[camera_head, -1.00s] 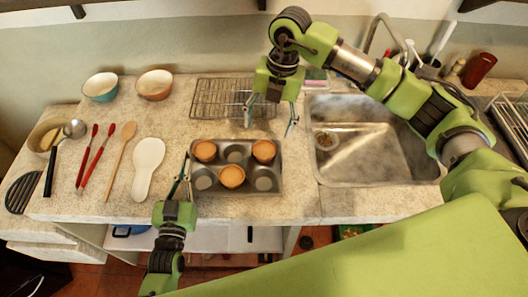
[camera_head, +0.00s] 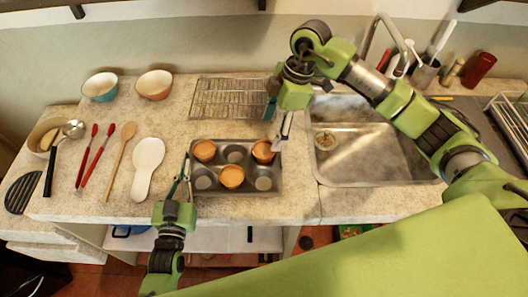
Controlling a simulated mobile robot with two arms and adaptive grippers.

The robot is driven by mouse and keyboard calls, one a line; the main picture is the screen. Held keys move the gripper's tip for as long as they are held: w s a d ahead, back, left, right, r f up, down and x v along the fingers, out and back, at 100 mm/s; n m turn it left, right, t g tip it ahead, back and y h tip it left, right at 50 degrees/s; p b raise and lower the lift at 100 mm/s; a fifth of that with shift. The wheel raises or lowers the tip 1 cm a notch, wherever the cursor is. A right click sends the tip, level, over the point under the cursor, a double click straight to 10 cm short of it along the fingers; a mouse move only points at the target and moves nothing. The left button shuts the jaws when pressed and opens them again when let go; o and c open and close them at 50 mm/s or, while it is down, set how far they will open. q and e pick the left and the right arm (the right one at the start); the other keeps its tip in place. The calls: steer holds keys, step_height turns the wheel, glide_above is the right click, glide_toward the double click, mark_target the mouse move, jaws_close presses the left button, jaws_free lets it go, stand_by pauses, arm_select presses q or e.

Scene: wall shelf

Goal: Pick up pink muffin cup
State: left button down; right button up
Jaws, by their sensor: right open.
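A dark metal muffin tin (camera_head: 216,149) lies on the counter, left of the sink. It holds a muffin at back left (camera_head: 204,150), one at back right (camera_head: 263,151) and one at front middle (camera_head: 231,176). All look orange-brown; I cannot make out a pink cup. My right gripper (camera_head: 275,128) is open above the tin's back right corner, with one fingertip close beside the back right muffin. I cannot tell whether they touch. My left gripper (camera_head: 181,177) is at the tin's left edge, seen nearly edge-on, so its opening is unclear.
A wire rack (camera_head: 222,98) lies behind the tin. The sink (camera_head: 365,158) is to the right. A white spoon rest (camera_head: 147,165), a wooden spoon (camera_head: 122,150) and red-handled utensils (camera_head: 90,152) lie left. Two bowls (camera_head: 101,87) (camera_head: 154,84) stand at the back.

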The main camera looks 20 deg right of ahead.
mark_target(264, 149)
steer(key=x, duration=0.8)
steer(key=shift+w+d, duration=0.15)
steer(key=c, duration=1.1)
